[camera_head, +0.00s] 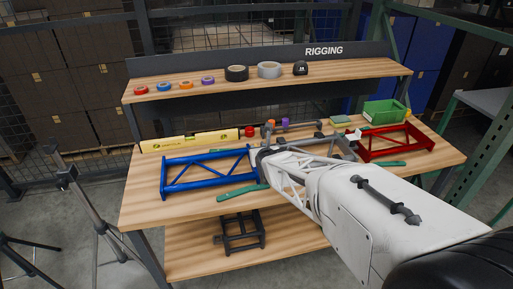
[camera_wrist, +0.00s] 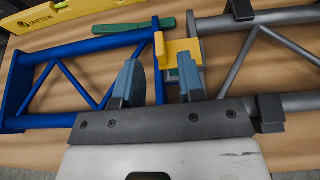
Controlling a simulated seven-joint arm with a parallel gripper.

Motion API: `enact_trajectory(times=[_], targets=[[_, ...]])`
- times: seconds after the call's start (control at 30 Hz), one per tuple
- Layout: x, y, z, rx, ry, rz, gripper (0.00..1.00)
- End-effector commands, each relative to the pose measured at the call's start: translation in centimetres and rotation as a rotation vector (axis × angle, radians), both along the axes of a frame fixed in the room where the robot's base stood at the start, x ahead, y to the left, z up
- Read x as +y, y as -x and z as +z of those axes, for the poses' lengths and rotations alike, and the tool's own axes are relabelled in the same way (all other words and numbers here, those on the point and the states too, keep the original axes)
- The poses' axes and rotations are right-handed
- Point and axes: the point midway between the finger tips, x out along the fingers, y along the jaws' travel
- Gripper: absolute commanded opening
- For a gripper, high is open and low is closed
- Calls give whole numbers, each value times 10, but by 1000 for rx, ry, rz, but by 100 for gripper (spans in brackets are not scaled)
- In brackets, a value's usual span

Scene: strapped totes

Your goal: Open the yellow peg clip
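In the wrist view the yellow peg clip (camera_wrist: 178,48) sits where the end of the blue truss frame (camera_wrist: 75,122) meets the grey truss frame (camera_wrist: 235,78). My gripper (camera_wrist: 160,80) is open, its two blue-grey fingers apart. The right finger overlaps the near side of the clip in the picture; the left finger is over the blue frame. I cannot tell whether either finger touches the clip. In the head view my arm covers much of the grey frame, and I cannot make out the clip. The blue frame (camera_head: 207,174) lies left of my arm.
A red truss frame (camera_head: 400,141) and a green bin (camera_head: 384,112) are at the right. A yellow level (camera_head: 190,141) lies behind the blue frame. Green strips (camera_head: 242,192) lie on the wooden bench. A raised shelf (camera_head: 200,104) with tape rolls runs along the back.

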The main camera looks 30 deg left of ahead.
Motion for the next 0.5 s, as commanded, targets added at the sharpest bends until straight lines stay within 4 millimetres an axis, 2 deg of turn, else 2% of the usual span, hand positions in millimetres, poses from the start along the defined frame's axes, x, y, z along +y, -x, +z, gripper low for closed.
enact_trajectory(times=[0.5], targets=[[23,-23,-14,0,0,1,36]])
